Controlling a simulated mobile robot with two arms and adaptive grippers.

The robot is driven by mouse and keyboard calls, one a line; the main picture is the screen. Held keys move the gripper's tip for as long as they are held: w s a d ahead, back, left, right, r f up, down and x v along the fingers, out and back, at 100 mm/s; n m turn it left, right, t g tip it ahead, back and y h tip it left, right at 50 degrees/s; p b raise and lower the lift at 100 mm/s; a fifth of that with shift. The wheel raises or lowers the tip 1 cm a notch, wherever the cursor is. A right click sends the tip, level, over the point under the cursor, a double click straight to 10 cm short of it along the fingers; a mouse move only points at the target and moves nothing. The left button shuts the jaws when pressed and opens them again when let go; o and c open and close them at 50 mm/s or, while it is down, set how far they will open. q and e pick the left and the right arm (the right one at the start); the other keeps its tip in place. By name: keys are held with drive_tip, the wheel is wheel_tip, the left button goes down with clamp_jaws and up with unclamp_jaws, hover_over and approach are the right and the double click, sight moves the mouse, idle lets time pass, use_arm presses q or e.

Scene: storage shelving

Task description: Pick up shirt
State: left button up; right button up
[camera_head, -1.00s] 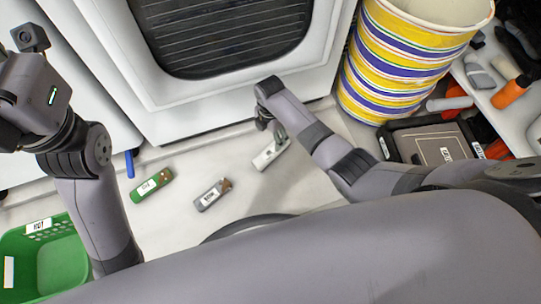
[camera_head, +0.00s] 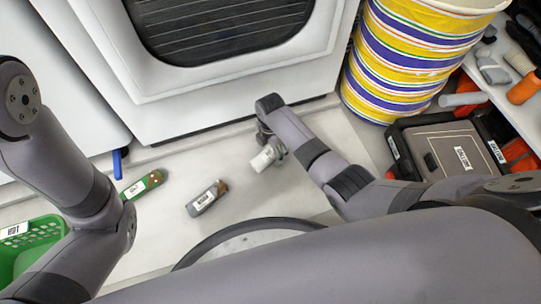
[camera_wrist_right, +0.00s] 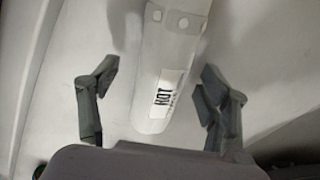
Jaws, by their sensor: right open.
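No thing that I can recognise as a shirt shows. My right gripper (camera_head: 270,141) is low over the floor in front of the white appliance. In the right wrist view it is open (camera_wrist_right: 160,84), one finger on each side of a white item (camera_wrist_right: 165,60) with a label reading "HOT", with gaps on both sides. In the head view this white item (camera_head: 264,159) is partly hidden by the gripper. A grey labelled item (camera_head: 207,198) and a green labelled item (camera_head: 142,185) lie on the floor to its left. My left arm shows at the left; its gripper is out of view.
The white appliance (camera_head: 230,90) stands behind. A green basket (camera_head: 38,240) is at lower left. A striped bucket (camera_head: 400,70), a dark case (camera_head: 440,155) and a shelf with tools (camera_head: 500,85) crowd the right. A blue item (camera_head: 117,163) is by the appliance's left.

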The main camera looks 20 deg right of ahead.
drive_tip(key=shift+f, duration=0.2)
drive_tip(key=c, duration=1.3)
